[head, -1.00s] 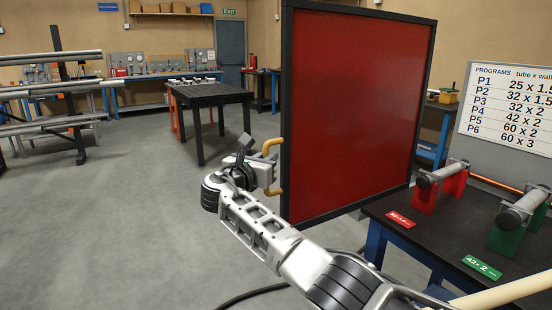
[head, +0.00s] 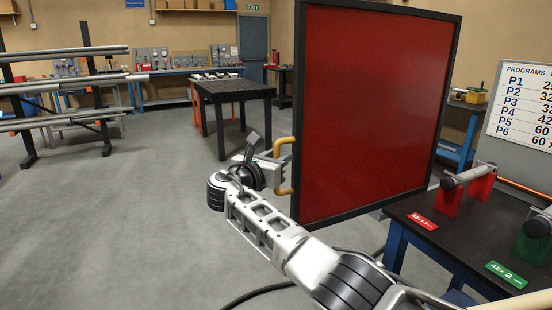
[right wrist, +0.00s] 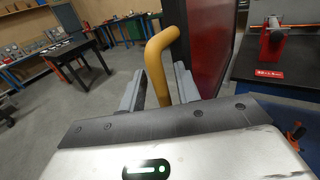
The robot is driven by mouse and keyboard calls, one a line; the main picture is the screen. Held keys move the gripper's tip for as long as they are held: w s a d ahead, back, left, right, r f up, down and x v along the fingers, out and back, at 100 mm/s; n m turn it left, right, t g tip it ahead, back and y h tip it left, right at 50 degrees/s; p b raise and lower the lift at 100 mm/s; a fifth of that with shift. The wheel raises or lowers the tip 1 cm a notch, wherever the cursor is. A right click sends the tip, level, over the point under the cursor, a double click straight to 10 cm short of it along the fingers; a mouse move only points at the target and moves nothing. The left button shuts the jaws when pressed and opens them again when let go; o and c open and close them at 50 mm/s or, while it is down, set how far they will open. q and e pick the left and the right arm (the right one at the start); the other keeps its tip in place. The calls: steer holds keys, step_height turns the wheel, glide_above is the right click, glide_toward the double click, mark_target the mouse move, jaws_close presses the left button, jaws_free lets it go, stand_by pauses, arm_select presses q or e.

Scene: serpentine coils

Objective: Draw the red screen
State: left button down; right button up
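The red screen (head: 375,110) is a tall red panel in a black frame, upright at centre right in the head view. A yellow bar handle (head: 284,166) stands out from its left edge. My right gripper (head: 272,174) is at this handle. In the right wrist view, the handle (right wrist: 158,65) runs down between the two grey fingers (right wrist: 159,90), which close in on both its sides with little gap. The screen's dark edge and red face (right wrist: 208,45) show just right of the fingers. My left gripper is not in view.
A dark bench (head: 455,235) with red and green stands is right of the screen. A whiteboard (head: 520,115) lists programs behind it. A black table (head: 232,90) stands farther back, and a tube rack (head: 75,90) at left. The grey floor left of my arm is clear.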

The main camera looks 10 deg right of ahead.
steer(key=b+v, duration=0.1)
steer(key=v, duration=1.5)
steer(key=s+d+f+m+g+y, duration=0.1)
steer(key=s+f+m+y, duration=0.2)
steer(key=f, duration=0.7)
steer(key=s+d+f+m+g+y, duration=0.1)
steer(key=s+d+f+m+y, duration=0.2)
steer(key=f, duration=0.8)
steer(key=s+f+m+g+y, duration=0.15)
steer(key=f+y, duration=0.25)
steer(key=f, duration=0.6)
steer(key=s+d+f+m+y, duration=0.2)
steer(key=s+m+y, duration=0.1)
steer(key=s+m, duration=0.5)
steer(key=s+d+f+m+t+y, duration=0.1)
steer(key=s+d+f+m+y, duration=0.1)
steer(key=s+m, duration=0.6)
steer(key=s, duration=0.6)
steer(key=shift+s+d+m+y, duration=0.2)
steer(key=shift+d+m+y, duration=0.05)
steer(key=shift+m+y, duration=0.15)
steer(key=shift+f, duration=0.2)
